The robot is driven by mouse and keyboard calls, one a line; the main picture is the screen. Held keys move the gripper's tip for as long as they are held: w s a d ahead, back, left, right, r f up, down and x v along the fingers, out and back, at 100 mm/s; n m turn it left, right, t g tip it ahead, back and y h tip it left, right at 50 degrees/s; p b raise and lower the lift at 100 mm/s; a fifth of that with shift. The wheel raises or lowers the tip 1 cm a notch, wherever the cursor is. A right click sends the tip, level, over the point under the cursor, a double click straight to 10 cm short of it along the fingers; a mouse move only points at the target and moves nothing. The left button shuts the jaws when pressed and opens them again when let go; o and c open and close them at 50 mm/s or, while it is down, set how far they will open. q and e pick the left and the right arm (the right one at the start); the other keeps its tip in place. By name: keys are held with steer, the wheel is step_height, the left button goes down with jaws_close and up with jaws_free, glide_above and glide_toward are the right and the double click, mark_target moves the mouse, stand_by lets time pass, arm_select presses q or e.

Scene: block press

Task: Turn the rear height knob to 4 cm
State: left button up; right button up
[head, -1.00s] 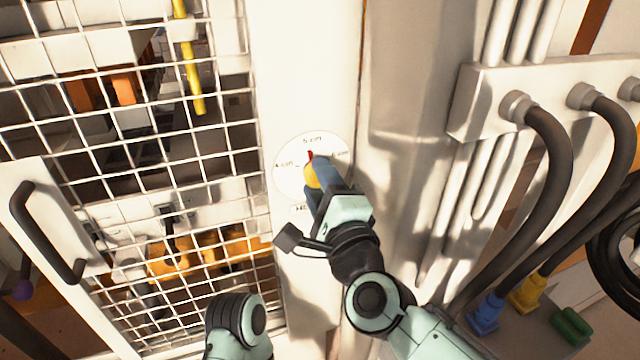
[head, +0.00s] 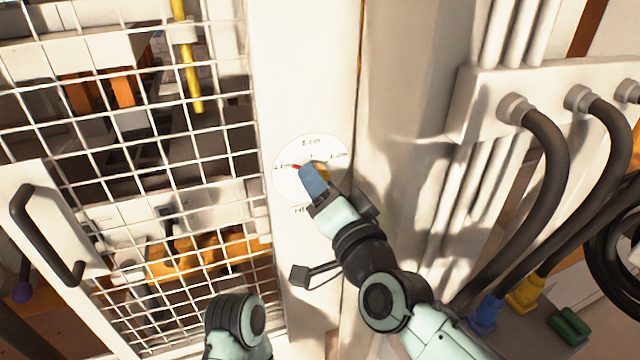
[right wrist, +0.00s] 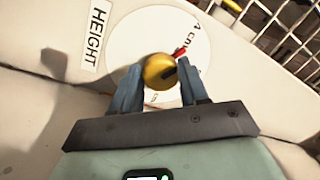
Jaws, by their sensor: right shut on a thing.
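The height knob is yellow with a red pointer. In the right wrist view the knob (right wrist: 159,71) sits between the two blue fingers of my right gripper (right wrist: 160,85), which is shut on it. The red pointer (right wrist: 179,53) points toward the "4 cm" mark on the white dial (right wrist: 140,25). In the head view the dial (head: 323,147) is on a white post, and the pointer (head: 295,166) points left to the mark there. My right gripper (head: 313,178) covers most of the knob. My left gripper is not seen; only part of my left arm shows.
A wire mesh guard (head: 130,130) with a black handle (head: 40,232) stands left of the post. A white box (head: 490,100) with thick dark hoses (head: 560,160) is on the right. A "HEIGHT" label (right wrist: 95,35) is beside the dial.

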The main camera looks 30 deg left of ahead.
steer(key=shift+n, duration=1)
steer(key=o, duration=1.1)
steer(key=shift+c, duration=0.2)
